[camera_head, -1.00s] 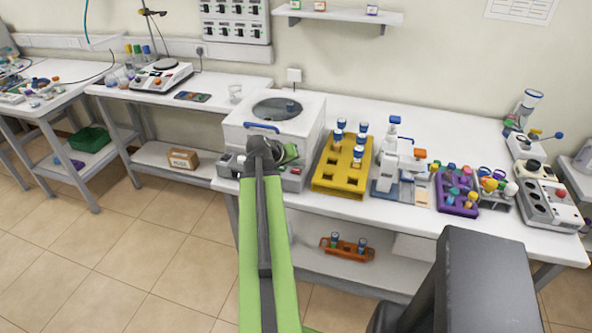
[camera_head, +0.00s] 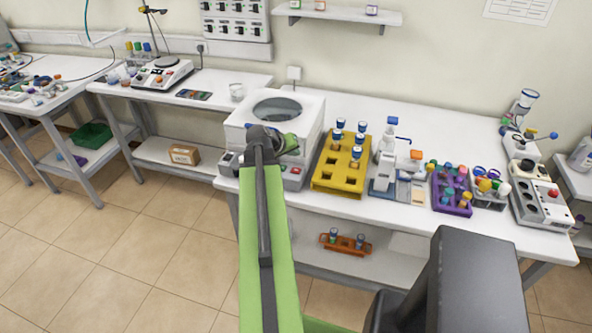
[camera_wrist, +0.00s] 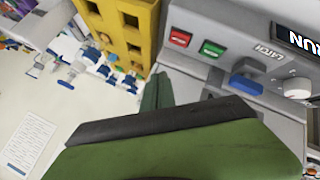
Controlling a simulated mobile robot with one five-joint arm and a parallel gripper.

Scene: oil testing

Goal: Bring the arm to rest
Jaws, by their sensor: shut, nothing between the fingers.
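My green arm (camera_head: 262,235) reaches forward from the bottom of the head view. My gripper (camera_head: 290,143) is at its far end, over the front edge of the white centrifuge (camera_head: 312,130). It looks shut and holds nothing. Its fingertips are small in the head view, and I cannot tell whether they touch the centrifuge. A large green and dark part of my own fills the bottom there.
A yellow rack (camera_head: 322,183) with blue-capped tubes stands right of the centrifuge. An orange rack (camera_head: 345,246) lies on the lower shelf. The floor at left is open.

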